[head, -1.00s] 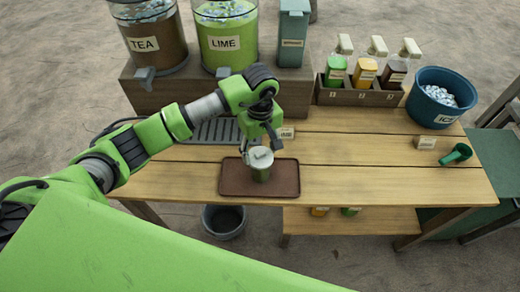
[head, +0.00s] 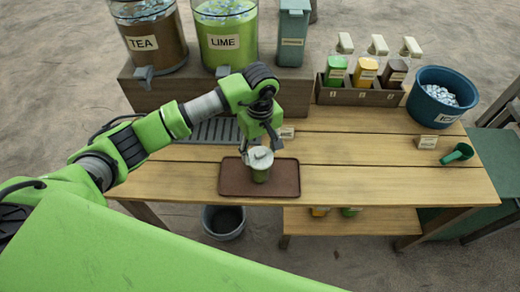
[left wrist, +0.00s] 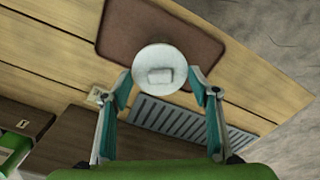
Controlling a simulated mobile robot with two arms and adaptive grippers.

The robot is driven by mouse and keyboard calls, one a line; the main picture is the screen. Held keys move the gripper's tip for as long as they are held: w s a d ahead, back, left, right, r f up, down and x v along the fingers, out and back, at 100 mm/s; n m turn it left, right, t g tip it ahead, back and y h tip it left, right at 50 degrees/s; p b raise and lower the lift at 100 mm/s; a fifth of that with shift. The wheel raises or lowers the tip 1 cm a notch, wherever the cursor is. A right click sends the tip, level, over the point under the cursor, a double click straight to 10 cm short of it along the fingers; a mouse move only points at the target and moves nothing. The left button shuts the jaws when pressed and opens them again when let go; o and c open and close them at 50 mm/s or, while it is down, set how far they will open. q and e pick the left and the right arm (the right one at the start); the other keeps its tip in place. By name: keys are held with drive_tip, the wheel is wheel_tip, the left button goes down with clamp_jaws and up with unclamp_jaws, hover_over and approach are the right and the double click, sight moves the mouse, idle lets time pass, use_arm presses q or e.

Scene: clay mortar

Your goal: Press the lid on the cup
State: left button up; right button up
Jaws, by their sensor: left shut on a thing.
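A green cup (head: 261,174) stands upright on a brown tray (head: 233,187) in the head view. A pale round lid (head: 259,158) with a small raised block on top is over the cup's mouth. I cannot tell whether it is fully seated. My left gripper (head: 262,150) points down from above and is shut on the lid. In the left wrist view the lid (left wrist: 160,70) shows between the tips of my left gripper (left wrist: 163,88) and hides the cup. My right gripper is not in view.
A drip grate (head: 208,131) lies behind the tray, and a tea dispenser (head: 150,43) and a lime dispenser (head: 226,43) stand at the back. A bottle rack (head: 360,95), ice bucket (head: 440,97) and green scoop (head: 457,153) are to the right.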

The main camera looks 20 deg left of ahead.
use_arm(q)
drive_tip(key=shift+b, duration=0.35)
idle(0.6)
drive_tip(key=o, duration=1.2)
drive_tip(key=shift+o, duration=0.2)
drive_tip(key=shift+r+p, duration=1.45)
drive_tip(key=shift+r, duration=2.05)
drive_tip(key=shift+c, duration=0.3)
clamp_jaws()
